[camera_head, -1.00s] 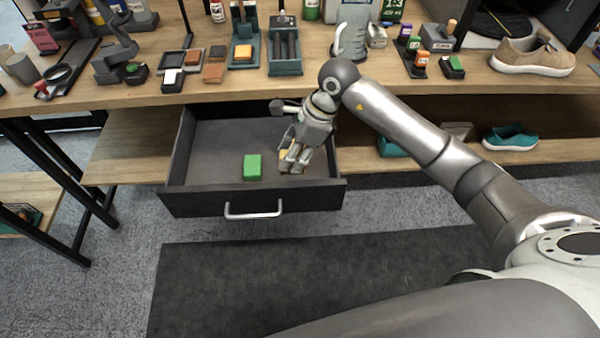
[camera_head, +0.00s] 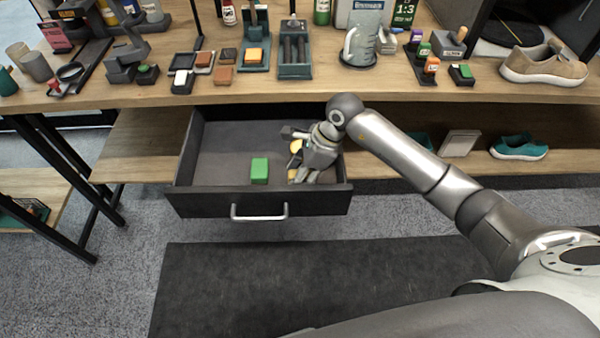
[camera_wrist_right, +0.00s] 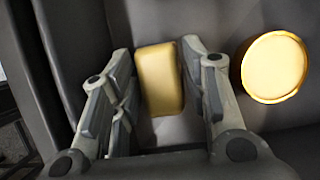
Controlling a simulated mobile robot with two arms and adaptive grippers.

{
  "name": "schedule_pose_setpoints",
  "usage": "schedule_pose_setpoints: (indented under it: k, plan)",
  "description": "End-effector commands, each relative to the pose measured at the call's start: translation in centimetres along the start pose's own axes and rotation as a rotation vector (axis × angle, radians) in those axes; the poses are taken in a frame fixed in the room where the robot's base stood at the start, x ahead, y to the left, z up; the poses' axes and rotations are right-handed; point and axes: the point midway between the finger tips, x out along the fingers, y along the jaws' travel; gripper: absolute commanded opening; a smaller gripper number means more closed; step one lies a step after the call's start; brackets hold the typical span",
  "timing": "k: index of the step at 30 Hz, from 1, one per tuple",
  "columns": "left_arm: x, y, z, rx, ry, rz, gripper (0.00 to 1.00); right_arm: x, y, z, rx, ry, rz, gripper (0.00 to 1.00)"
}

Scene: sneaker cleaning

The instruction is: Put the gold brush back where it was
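A gold block (camera_wrist_right: 160,80), which looks like the gold brush, lies on the floor of the open drawer (camera_head: 260,201). In the right wrist view it sits between the fingers of my right gripper (camera_wrist_right: 158,62). In the head view my right gripper (camera_head: 304,175) is low in the drawer's right part and hides most of the block. My left gripper is out of view.
A round gold disc (camera_wrist_right: 274,67) lies right of the fingers in the wrist view. A green block (camera_head: 260,170) lies in the drawer's middle, and the drawer's left part is clear. The tabletop (camera_head: 330,88) above carries racks, several small blocks, a jug (camera_head: 358,48) and a tan sneaker (camera_head: 545,66).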

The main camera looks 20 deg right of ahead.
Motion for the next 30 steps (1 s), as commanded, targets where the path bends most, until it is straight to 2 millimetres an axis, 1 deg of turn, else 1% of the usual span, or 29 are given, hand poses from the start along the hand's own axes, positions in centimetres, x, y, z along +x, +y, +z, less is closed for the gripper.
schedule_pose_setpoints:
  k: [8,11,12,14,24,27,30]
  plan:
    - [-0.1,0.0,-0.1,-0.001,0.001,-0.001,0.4,-0.1,0.0,0.1,0.0,0.0,0.0,0.44]
    - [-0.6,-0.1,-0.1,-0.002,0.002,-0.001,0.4,-0.5,0.0,0.3,0.0,-0.001,0.0,0.44]
    - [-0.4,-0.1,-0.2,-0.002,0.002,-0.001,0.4,-0.9,-0.1,0.2,-0.001,0.0,-0.002,0.44]
    - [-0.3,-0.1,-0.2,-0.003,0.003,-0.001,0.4,-1.9,-0.1,0.1,-0.001,0.001,-0.004,0.44]
    - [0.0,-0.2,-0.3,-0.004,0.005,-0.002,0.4,-9.1,-0.1,0.1,-0.002,0.001,-0.004,0.44]
    - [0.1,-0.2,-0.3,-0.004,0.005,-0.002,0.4,-10.7,-0.1,0.1,-0.001,0.001,-0.003,0.44]
    - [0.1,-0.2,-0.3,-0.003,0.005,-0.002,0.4,-11.7,-0.1,0.1,-0.001,0.0,-0.001,0.44]
